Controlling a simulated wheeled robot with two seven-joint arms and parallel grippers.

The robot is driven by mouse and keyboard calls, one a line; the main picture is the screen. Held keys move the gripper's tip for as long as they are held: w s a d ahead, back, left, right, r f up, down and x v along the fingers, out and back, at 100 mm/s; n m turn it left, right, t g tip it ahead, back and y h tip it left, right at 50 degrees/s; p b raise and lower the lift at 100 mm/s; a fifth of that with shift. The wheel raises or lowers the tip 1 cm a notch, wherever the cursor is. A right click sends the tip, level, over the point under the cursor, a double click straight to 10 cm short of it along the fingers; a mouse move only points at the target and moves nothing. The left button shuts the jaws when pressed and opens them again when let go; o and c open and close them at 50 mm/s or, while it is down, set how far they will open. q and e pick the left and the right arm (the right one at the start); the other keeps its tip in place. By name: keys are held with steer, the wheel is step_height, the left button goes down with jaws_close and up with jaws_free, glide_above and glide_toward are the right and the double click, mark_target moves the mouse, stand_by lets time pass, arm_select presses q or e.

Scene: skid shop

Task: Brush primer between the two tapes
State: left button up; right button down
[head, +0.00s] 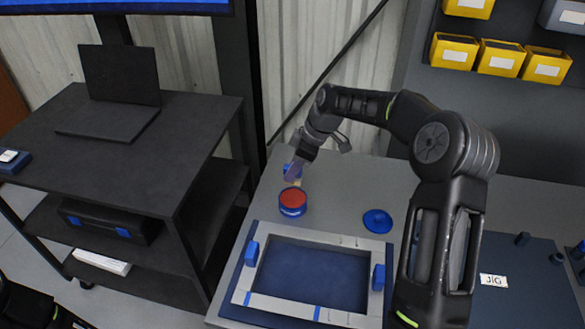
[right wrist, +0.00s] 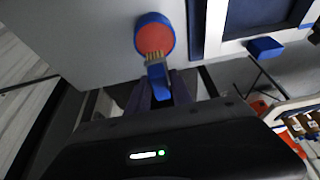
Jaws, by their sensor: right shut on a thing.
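My right gripper (head: 294,168) is shut on a brush with a blue handle (right wrist: 158,80), just behind the open primer tin. The brush's tan bristles (right wrist: 154,57) point at the blue tin with red primer (head: 293,197). In the right wrist view the bristles overlap the lower edge of the red primer (right wrist: 155,38); I cannot tell whether they touch it. A pale rectangular frame (head: 270,303) lies on the bench, with two blue tape strips (head: 248,298) (head: 317,312) across its near side. No primer shows between them. My left gripper is not in view.
A blue lid (head: 378,221) lies right of the tin. Blue clamps (head: 251,253) (head: 378,277) stand at the frame's left and right sides. A dark cart with a laptop (head: 120,90) stands left. The grey bench top is clear around the tin.

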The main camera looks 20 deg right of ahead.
mark_target(293, 184)
steer(key=shift+f+b, duration=1.6)
steer(key=shift+f, duration=1.4)
steer(key=shift+s+f+b, duration=0.1)
steer(key=shift+f+b, duration=0.5)
steer(key=shift+b, duration=0.05)
stand_by(0.6)
steer(key=shift+r, duration=0.15)
steer(key=shift+r+p, duration=1.9)
steer(key=shift+r, duration=1.6)
